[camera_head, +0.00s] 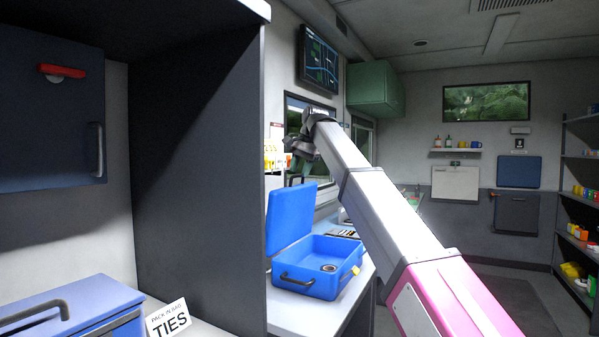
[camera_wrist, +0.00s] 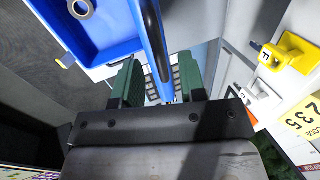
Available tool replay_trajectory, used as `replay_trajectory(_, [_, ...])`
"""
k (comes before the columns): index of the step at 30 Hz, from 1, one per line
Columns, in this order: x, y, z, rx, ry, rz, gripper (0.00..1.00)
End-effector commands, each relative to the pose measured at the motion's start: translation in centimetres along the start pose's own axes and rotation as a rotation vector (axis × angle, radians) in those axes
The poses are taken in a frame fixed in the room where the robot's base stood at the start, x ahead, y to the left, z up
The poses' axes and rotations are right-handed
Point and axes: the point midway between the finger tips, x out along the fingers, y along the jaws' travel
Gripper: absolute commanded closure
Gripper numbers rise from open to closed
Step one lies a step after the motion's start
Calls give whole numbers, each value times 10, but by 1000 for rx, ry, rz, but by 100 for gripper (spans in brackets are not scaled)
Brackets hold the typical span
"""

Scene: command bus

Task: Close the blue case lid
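The blue case (camera_head: 315,268) stands open on the counter, with a dark handle on its front and a round ring inside. Its blue lid (camera_head: 290,215) stands up at the left side of the case. My gripper (camera_head: 298,181) is at the lid's upper right, pointing down. In the wrist view, my gripper's green fingers (camera_wrist: 160,84) are apart. The lid (camera_wrist: 152,40) shows nearly edge-on as a dark and blue strip running between them; I cannot tell whether it touches either finger. The case's tray (camera_wrist: 112,30) shows at upper left.
A dark partition (camera_head: 200,170) stands close left of the case. Another blue case (camera_head: 75,310) and a TIES sign (camera_head: 169,320) are at lower left. A keyboard (camera_head: 345,233) lies behind the case. A yellow item (camera_wrist: 290,52) is at right in the wrist view.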

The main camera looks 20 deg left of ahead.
Motion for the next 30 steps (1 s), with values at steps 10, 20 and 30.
replay_trajectory(10, [10, 0, 0, 0, 0, 1, 62])
replay_trajectory(20, [9, 0, 0, 0, 0, 1, 100])
replay_trajectory(30, [10, 10, 1, 1, 1, -59, 100])
